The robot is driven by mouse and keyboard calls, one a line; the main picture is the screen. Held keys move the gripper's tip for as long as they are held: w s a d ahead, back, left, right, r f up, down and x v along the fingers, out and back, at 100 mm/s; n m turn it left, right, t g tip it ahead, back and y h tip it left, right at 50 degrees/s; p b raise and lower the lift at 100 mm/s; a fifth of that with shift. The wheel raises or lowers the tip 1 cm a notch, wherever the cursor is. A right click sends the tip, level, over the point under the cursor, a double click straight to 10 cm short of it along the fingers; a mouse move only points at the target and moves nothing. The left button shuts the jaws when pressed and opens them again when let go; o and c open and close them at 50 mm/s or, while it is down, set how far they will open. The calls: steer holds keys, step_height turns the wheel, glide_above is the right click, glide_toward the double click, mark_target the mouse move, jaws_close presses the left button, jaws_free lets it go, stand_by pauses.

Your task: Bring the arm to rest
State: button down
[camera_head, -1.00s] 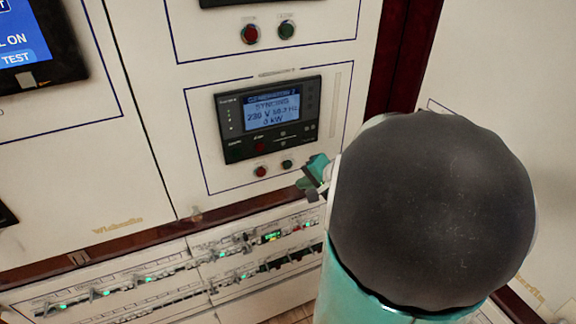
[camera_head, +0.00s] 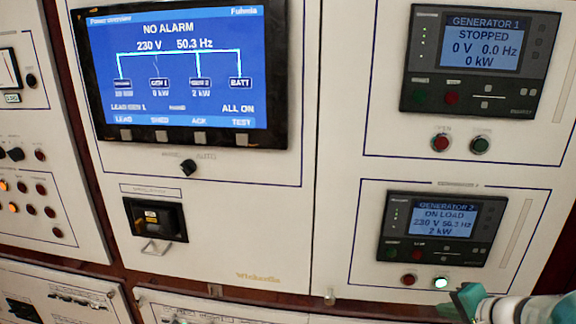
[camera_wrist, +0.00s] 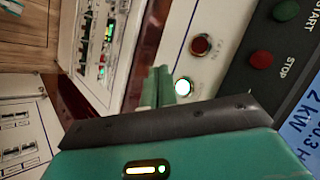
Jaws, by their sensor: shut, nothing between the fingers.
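My gripper (camera_head: 462,302) shows at the lower right of the head view, green fingers shut and empty. It is just below and right of a lit round button (camera_head: 440,283) under the Generator 2 controller (camera_head: 441,229). In the wrist view the shut fingers (camera_wrist: 157,86) show beside the same lit button (camera_wrist: 183,87); I cannot tell whether they touch it. The Generator 2 screen reads ON LOAD, 230 V, 50.3 Hz, 2 kW. Most of my arm is outside the head view.
A red button (camera_head: 408,279) is left of the lit one. The Generator 1 controller (camera_head: 480,61) above reads STOPPED. A large power overview screen (camera_head: 183,75) reads NO ALARM. A black breaker handle unit (camera_head: 156,220) is below it. Breaker rows (camera_head: 70,296) run along the bottom.

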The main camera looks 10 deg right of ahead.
steer(key=s+a+r+n+g, duration=0.1)
steer(key=s+a+r+n, duration=0.1)
steer(key=a, duration=0.6)
steer(key=s+a+r+n+g+h, duration=0.1)
steer(key=s+a+r+n, duration=0.2)
steer(key=a+n, duration=0.4)
steer(key=s+a+r+n+g, duration=0.1)
steer(key=s+a+n, duration=0.3)
steer(key=a, duration=0.5)
steer(key=shift+a+r+g+h, duration=0.3)
steer(key=shift+a+r+g, duration=0.1)
steer(key=shift+r, duration=0.5)
steer(key=shift+d, duration=0.2)
